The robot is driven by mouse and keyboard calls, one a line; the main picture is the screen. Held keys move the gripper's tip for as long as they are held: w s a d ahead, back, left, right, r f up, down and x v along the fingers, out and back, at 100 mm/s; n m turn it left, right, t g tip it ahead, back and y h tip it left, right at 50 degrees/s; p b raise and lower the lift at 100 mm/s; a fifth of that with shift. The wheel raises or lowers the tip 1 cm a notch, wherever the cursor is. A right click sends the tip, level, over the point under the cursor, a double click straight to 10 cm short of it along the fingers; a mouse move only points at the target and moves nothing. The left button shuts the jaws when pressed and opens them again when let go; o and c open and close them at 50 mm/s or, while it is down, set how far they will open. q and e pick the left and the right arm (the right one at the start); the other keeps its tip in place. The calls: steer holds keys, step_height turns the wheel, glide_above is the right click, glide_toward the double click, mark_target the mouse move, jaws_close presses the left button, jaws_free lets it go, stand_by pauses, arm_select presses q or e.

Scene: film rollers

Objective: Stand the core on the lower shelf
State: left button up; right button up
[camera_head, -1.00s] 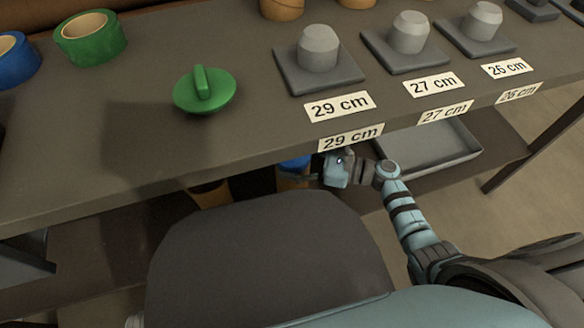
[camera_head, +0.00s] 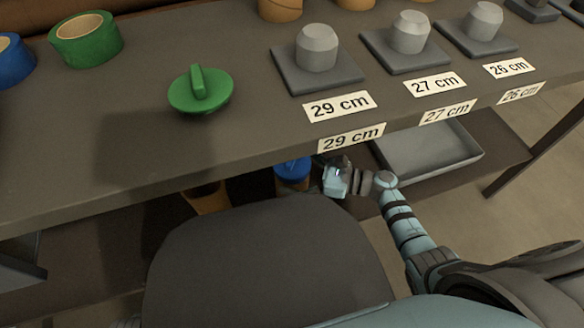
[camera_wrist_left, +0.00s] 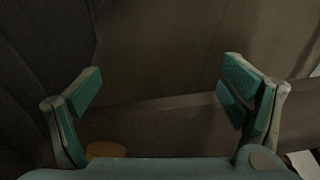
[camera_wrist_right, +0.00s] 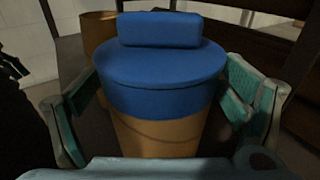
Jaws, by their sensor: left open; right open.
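The core (camera_head: 292,186) is a brown cylinder with a blue handled cap (camera_wrist_right: 160,70), upright at the lower shelf (camera_head: 130,225) under the table's front edge. My right gripper (camera_head: 328,182) is beside it. In the right wrist view my right gripper (camera_wrist_right: 158,95) is open, with a finger on each side of the capped core (camera_wrist_right: 155,137); I cannot tell whether they touch it. The core's base is hidden. My left gripper (camera_wrist_left: 163,85) is open and empty in the left wrist view and hidden in the head view.
Another brown cylinder (camera_head: 207,198) stands left of the core. A grey tray (camera_head: 430,155) lies at the right. The upper table (camera_head: 90,160) overhangs, bearing a green handled cap (camera_head: 199,92), a green roll (camera_head: 86,42) and grey posts on labelled plates.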

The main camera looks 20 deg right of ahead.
steer(key=shift+r, duration=0.2)
arm_select(q)
steer(key=p+x, duration=0.1)
steer(key=x, duration=0.2)
arm_select(e)
steer(key=v, duration=1.2)
steer(key=shift+w, duration=0.1)
